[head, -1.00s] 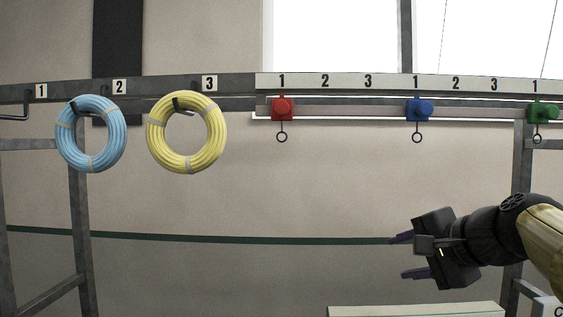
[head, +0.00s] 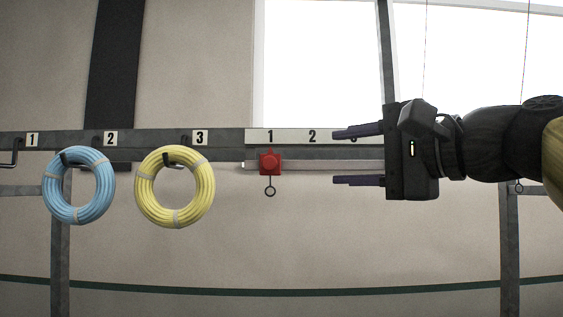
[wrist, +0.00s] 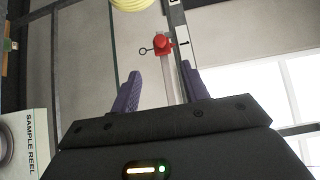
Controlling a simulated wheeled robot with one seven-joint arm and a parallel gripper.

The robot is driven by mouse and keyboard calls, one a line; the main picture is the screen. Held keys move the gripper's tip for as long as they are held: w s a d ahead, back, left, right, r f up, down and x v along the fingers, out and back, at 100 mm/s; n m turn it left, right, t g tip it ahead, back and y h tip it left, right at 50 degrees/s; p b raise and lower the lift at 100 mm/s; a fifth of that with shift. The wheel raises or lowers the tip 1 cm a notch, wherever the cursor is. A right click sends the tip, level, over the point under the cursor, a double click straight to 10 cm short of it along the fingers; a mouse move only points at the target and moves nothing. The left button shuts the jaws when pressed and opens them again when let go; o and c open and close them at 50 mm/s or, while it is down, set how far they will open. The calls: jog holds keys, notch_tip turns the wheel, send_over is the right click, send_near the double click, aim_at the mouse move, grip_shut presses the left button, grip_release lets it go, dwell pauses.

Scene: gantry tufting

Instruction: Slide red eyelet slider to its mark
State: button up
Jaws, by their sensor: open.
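The red eyelet slider (head: 270,163) sits on the rail (head: 315,167) under the number 1 of the white label strip (head: 291,136), with its ring hanging below. In the wrist view the red slider (wrist: 162,42) lies ahead, beyond the fingertips and roughly between them. My gripper (head: 358,156) is open and empty, to the right of the slider and apart from it, fingers pointing left. It also shows in the wrist view (wrist: 160,80). In the head view it hides the number 3 region and the blue slider's place.
A blue coil (head: 79,186) and a yellow coil (head: 174,187) hang on hooks left of the slider. A sample reel box (wrist: 24,140) stands at the left in the wrist view. The space between slider and fingertips looks clear.

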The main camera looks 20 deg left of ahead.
aim_at(273, 165)
jog(key=p+x, duration=0.8)
jog(key=x, duration=0.8)
jog(key=shift+r+p, duration=0.1)
jog(key=shift+p, duration=0.3)
jog(key=shift+w+a, duration=0.2)
grip_shut()
jog(key=shift+s, duration=0.1)
jog(key=shift+d+f, duration=0.15)
jog(key=shift+f, duration=0.1)
